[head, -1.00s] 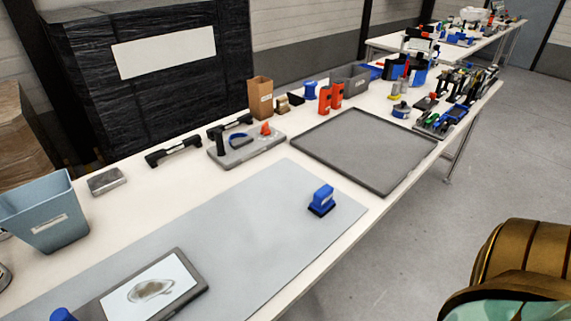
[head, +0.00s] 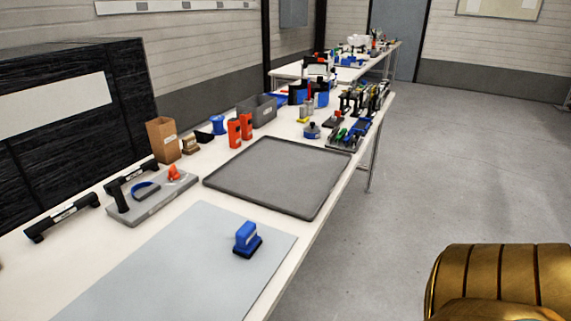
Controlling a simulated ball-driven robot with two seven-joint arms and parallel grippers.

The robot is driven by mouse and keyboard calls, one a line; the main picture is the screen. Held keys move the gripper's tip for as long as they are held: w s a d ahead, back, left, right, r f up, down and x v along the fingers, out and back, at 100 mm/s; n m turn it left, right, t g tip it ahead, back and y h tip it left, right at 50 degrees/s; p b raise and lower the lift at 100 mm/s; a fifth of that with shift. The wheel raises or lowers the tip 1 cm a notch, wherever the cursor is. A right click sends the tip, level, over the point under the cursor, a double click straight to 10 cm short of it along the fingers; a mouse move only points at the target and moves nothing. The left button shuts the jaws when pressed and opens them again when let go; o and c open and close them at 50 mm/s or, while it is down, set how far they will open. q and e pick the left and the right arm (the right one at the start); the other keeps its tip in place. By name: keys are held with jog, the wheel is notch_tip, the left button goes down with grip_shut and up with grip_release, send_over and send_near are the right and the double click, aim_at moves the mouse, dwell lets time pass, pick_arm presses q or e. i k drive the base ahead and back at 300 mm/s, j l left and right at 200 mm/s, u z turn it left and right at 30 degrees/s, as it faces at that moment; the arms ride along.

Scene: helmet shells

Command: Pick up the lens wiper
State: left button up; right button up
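A blue-handled tool with a black base (head: 247,240) stands on the grey mat (head: 170,270), near the mat's right end. It looks like the lens wiper, but I cannot read a label on it. Nothing touches or covers it. Neither of my grippers shows in the head view.
A large empty grey tray (head: 278,177) lies just behind the mat. A grey board (head: 150,205) with tools on it is at the left. A brown box (head: 163,140), orange items (head: 240,130) and a grey bin (head: 258,110) stand along the back. The right floor is clear.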

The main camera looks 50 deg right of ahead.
aim_at(247, 241)
jog(key=z, duration=1.15)
jog(key=l+u, duration=0.1)
